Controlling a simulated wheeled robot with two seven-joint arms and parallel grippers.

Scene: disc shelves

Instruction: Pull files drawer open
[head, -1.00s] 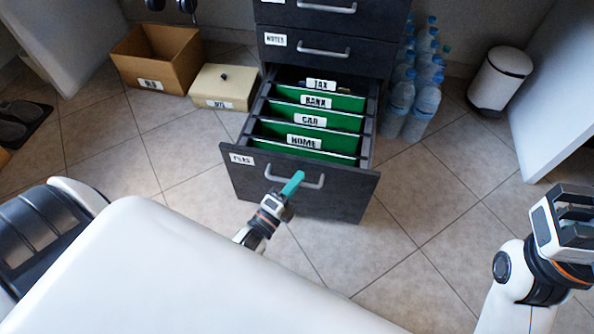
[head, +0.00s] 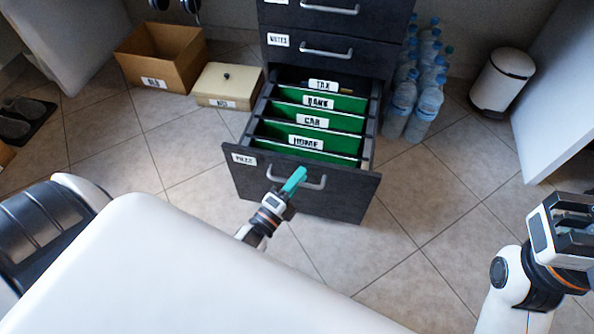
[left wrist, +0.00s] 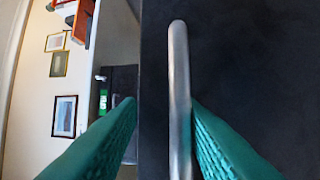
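The files drawer (head: 250,184) is the lowest drawer of the dark cabinet and stands far out. Inside are green dividers (head: 325,122) labelled TAX, BANK, CAR and HOME. My left gripper (head: 294,180), with teal fingers, is at the middle of the drawer's metal handle (head: 318,184). In the left wrist view the handle (left wrist: 180,90) runs between the two fingers. It is close against the right-hand finger, with a clear gap to the left-hand one, so the gripper looks open around it. My right gripper (head: 572,225) is at the right edge, away from the drawer; its fingers are unclear.
A closed notes drawer (head: 345,62) is above. An open cardboard box (head: 160,75) and a lidded box (head: 228,84) stand left of the cabinet. Water bottles (head: 425,110) and a white bin (head: 502,82) stand right. The tiled floor before the drawer is clear.

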